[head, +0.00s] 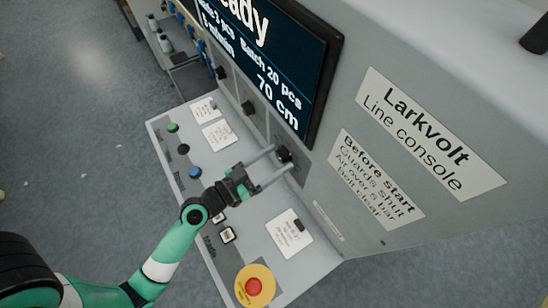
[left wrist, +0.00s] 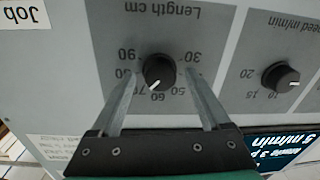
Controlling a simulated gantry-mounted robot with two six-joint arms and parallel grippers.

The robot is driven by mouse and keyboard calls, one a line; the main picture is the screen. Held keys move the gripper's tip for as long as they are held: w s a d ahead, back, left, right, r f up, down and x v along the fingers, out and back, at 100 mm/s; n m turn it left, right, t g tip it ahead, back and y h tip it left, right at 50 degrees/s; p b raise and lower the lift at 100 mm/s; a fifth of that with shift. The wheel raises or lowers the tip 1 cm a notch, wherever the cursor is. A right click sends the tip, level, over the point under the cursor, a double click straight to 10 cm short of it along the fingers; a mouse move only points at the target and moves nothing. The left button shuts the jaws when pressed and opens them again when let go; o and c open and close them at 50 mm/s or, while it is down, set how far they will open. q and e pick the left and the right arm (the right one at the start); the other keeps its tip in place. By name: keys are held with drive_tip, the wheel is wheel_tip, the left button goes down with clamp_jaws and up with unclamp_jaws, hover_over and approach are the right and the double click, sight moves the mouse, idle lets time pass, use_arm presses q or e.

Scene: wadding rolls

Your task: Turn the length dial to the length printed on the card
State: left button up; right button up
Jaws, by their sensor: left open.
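The length dial (left wrist: 160,71) is a black knob with a white pointer, under the words "Length cm" seen upside down in the left wrist view. Its pointer aims between the 60 and 70 marks, nearer 70. My left gripper (left wrist: 161,74) is open, one finger on each side of the dial; I cannot tell whether they touch it. In the head view the left gripper (head: 280,161) reaches the console face at the dial (head: 284,153). A white card (head: 289,233) with a black clip lies on the desk panel; its print is too small to read.
A screen (head: 265,60) above shows "70 cm". The speed dial (left wrist: 280,77) sits beside the length dial. More cards (head: 218,135), a blue button (head: 195,172) and a red emergency button (head: 254,286) are on the desk panel. A "Before start" sign (head: 377,178) is on the console.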

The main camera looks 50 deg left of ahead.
use_arm(q)
clamp_jaws()
drive_tip(key=shift+n, duration=0.4)
drive_tip(key=n+p, duration=0.1)
drive_tip(key=n, duration=0.3)
drive_tip(key=shift+r+p, duration=0.15)
drive_tip(key=shift+p, duration=0.25)
drive_tip(key=n+p, duration=0.2)
drive_tip(key=n, duration=0.4)
drive_tip(key=shift+n+g, duration=0.3)
drive_tip(key=n+p, duration=0.2)
drive_tip(key=n, duration=0.4)
drive_tip(key=shift+a+h, duration=0.1)
drive_tip(key=shift+h, duration=0.3)
drive_tip(key=n+p, duration=0.1)
drive_tip(key=n, duration=0.4)
drive_tip(key=shift+h+p, duration=0.3)
drive_tip(key=shift+p, duration=0.05)
drive_tip(key=shift+n, duration=0.3)
